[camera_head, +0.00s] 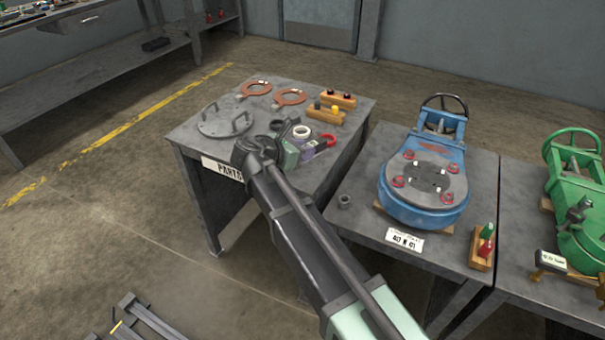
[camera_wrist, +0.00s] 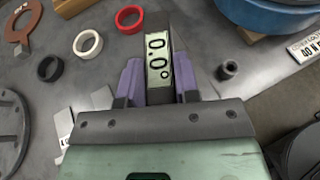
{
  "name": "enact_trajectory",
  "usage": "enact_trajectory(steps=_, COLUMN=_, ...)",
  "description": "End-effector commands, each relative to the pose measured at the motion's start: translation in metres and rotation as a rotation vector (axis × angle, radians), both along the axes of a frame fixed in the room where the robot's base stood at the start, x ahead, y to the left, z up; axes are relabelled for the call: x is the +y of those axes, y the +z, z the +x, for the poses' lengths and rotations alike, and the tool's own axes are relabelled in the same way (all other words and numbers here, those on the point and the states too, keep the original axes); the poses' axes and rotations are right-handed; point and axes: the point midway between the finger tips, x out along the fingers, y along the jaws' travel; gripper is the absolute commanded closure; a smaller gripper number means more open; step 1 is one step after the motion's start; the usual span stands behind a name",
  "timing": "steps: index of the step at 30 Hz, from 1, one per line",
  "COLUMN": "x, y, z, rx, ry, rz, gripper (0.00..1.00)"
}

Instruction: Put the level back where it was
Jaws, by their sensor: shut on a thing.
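The level (camera_wrist: 158,62) is a slim block with a pale face reading zeros and a degree mark. My gripper (camera_wrist: 160,88) is shut on it, with purple fingers on both sides, in the wrist view. In the head view my gripper (camera_head: 310,146) is over the front right of the parts table (camera_head: 205,185), and the level is hard to make out there. The wrist view shows the grey tabletop beyond the level; I cannot tell whether the level touches it.
The right bench holds a blue valve (camera_head: 425,185), a small grey socket (camera_head: 344,202) and a bottle rack (camera_head: 481,262). A green valve (camera_head: 585,215) stands further right.

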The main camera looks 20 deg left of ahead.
Motion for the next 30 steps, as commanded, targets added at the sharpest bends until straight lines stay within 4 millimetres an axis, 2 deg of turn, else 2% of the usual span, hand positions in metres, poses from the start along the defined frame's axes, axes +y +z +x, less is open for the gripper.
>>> enact_trajectory(steps=7, x=0.0, y=-0.045, z=0.0, rx=0.0, ry=0.0, rz=0.0, gripper=1.0)
enact_trajectory(steps=13, x=0.0, y=-0.04, z=0.0, rx=0.0, ry=0.0, rz=0.0, gripper=1.0)
enact_trajectory(steps=18, x=0.0, y=-0.044, z=0.0, rx=0.0, ry=0.0, rz=0.0, gripper=1.0)
enact_trajectory(steps=19, x=0.0, y=-0.044, z=0.0, rx=0.0, ry=0.0, rz=0.0, gripper=0.69)
enact_trajectory(steps=23, x=0.0, y=-0.043, z=0.0, rx=0.0, ry=0.0, rz=0.0, gripper=0.49)
enact_trajectory(steps=24, x=0.0, y=-0.043, z=0.0, rx=0.0, ry=0.0, rz=0.0, gripper=0.45)
enact_trajectory(steps=30, x=0.0, y=-0.043, z=0.0, rx=0.0, ry=0.0, rz=0.0, gripper=0.45)
